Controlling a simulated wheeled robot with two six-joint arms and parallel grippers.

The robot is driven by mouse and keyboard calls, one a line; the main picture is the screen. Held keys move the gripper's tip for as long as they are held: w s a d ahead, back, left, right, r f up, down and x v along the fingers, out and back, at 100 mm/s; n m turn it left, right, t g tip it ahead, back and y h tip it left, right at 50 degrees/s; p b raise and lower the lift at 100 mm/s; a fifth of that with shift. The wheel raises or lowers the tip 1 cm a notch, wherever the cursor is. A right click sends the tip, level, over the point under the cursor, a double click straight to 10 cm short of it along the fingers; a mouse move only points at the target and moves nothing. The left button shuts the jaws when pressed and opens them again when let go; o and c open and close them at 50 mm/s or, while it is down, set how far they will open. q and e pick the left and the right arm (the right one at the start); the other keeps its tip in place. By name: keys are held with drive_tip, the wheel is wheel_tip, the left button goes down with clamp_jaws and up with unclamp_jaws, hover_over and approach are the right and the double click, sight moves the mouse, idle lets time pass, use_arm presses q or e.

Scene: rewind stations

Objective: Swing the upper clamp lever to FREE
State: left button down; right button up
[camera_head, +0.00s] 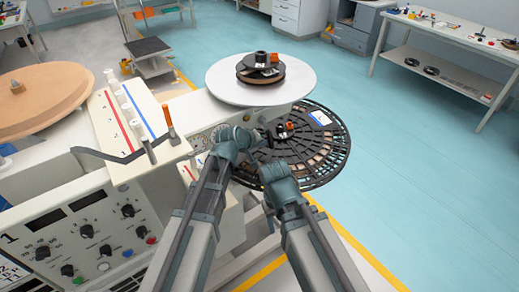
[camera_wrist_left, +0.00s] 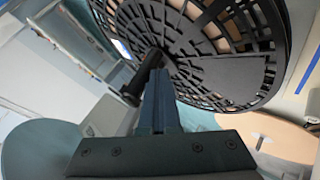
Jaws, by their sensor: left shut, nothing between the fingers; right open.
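A large black slotted reel (camera_head: 325,158) stands at the right of the machine, with an orange-marked hub (camera_head: 286,127). Above it a white disc (camera_head: 225,85) carries a dark hub with an orange piece (camera_head: 273,58). I cannot tell which piece is the upper clamp lever, and no FREE marking is readable. My left gripper (camera_head: 263,137) is shut and empty, in front of the black reel near its hub. In the left wrist view, its fingers (camera_wrist_left: 158,85) are beside a black cylindrical piece (camera_wrist_left: 143,82); contact is unclear. My right gripper (camera_head: 273,168) is open, lower, before the reel.
A white control panel (camera_head: 88,245) with knobs fills the lower left. A grey bent lever (camera_head: 115,157) and an orange-tipped post (camera_head: 168,115) stand near a tan reel (camera_head: 45,97). The blue floor at right is clear up to a workbench (camera_head: 455,38).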

sight(269, 142)
use_arm(q)
drive_tip(key=d+t+h+b, duration=0.1)
drive_tip(key=b, duration=0.2)
drive_tip(key=w+d+f+t+h+b, duration=0.1)
drive_tip(key=b, duration=0.2)
drive_tip(key=w+d+n+t+h+b, duration=0.1)
drive_tip(key=b, duration=0.2)
drive_tip(key=shift+w+f+t+h, duration=0.1)
drive_tip(key=shift+f+t+h, duration=0.05)
drive_tip(key=shift+t+h, duration=0.2)
drive_tip(key=shift+w+d+r+h, duration=0.35)
drive_tip(key=shift+d+r, duration=0.1)
drive_tip(key=shift+r, duration=0.3)
drive_tip(key=shift+w+d+r+p, duration=0.65)
drive_tip(key=shift+d+p, duration=0.25)
drive_tip(key=shift+d, duration=0.1)
